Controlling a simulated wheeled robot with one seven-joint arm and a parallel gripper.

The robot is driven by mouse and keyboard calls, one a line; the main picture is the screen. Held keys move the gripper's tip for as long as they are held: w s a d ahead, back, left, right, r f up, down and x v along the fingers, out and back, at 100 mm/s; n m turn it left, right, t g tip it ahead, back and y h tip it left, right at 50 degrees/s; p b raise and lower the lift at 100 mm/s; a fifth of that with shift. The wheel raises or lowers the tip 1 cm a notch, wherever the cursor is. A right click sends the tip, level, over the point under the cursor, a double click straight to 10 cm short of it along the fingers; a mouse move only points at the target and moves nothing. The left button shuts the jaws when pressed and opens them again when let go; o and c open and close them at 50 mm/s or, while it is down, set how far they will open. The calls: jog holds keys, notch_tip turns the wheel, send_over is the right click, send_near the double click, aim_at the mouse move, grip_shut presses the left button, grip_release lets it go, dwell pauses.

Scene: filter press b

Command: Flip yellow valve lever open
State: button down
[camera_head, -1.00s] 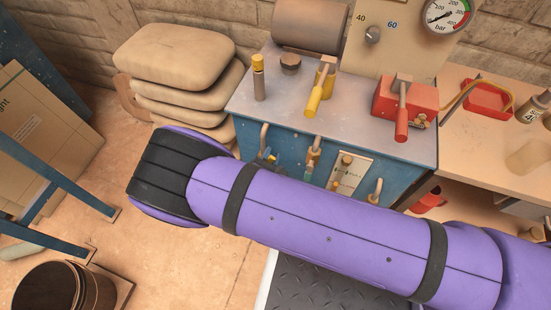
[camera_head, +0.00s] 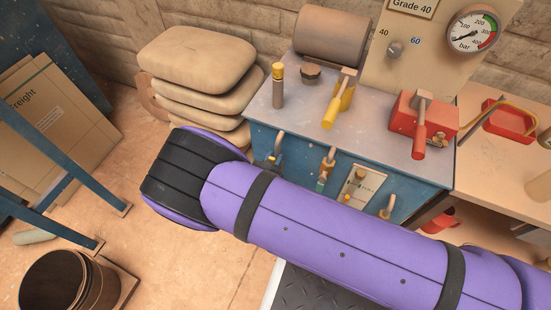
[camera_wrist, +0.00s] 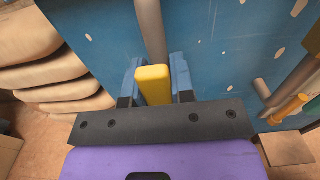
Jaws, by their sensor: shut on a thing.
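The yellow valve lever (camera_wrist: 153,84) shows in the wrist view as a yellow block below a grey pipe (camera_wrist: 151,30) on the blue cabinet front (camera_wrist: 205,40). My gripper (camera_wrist: 154,90) is shut on it, one blue-grey finger on each side. In the head view my purple arm covers most of the gripper. Only a small part shows by the leftmost front pipe (camera_head: 279,143), with a bit of yellow there. How far the lever is turned cannot be told.
More pipes with valves, including a middle one (camera_head: 328,160), stand along the cabinet front to the right. On top are a yellow-handled lever (camera_head: 333,108) and a red lever unit (camera_head: 423,125). Stacked sacks (camera_head: 197,62) stand left of the cabinet.

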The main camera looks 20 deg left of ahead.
jog(key=c, duration=1)
grip_release()
jog(key=shift+o, duration=0.2)
jog(key=s, duration=1)
jog(key=shift+s+a, duration=0.4)
jog(key=shift+a, duration=0.05)
